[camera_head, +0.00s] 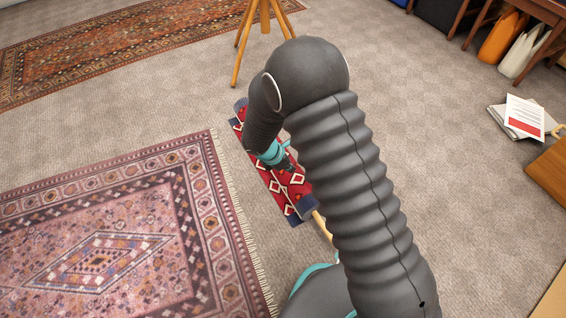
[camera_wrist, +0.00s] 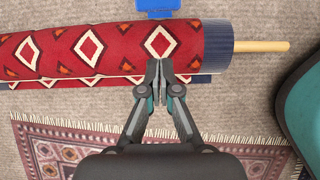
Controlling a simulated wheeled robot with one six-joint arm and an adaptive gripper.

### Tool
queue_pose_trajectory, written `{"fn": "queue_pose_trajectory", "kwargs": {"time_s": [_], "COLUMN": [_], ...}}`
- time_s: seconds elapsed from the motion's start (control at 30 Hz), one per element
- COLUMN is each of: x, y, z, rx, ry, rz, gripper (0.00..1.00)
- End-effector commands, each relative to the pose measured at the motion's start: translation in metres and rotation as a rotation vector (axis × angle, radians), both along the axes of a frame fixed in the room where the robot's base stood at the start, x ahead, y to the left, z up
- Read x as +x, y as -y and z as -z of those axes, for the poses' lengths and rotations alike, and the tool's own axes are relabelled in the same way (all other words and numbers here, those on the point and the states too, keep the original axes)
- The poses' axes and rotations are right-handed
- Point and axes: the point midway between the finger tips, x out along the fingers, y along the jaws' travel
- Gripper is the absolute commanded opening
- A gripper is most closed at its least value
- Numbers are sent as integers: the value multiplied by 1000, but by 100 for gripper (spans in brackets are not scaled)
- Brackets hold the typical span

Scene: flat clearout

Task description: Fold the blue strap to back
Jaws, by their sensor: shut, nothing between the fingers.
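A rolled red rug (camera_wrist: 110,50) with white diamonds and dark blue ends lies on the carpet around a wooden pole (camera_wrist: 262,46). The red roll also shows in the head view (camera_head: 292,190), partly behind my arm. The blue strap (camera_wrist: 158,7) shows at the top edge of the wrist view, at the far side of the roll; the rest of it is out of frame. I cannot make it out in the head view. My gripper (camera_wrist: 160,72) is shut and empty, its tips at the near side of the roll; I cannot tell whether they touch it.
A pink patterned rug (camera_head: 110,235) lies flat to the left of the roll. A wooden tripod (camera_head: 262,40) stands beyond it. Papers (camera_head: 524,116), an orange container (camera_head: 502,38) and a wooden table are at the right. Bare carpet (camera_head: 450,190) lies right of my arm.

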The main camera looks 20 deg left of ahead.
Motion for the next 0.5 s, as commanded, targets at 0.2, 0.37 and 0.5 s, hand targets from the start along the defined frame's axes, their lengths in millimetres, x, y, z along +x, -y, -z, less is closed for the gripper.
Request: {"fn": "queue_pose_trajectory", "kwargs": {"time_s": [0.2, 0.37, 0.5], "x": [22, 28, 29], "y": [19, 24, 25], "z": [-8, -11, -11], "rx": [2, 2, 2], "ry": [1, 1, 0], "rz": [2, 0, 0], "gripper": [0, 0, 0]}}
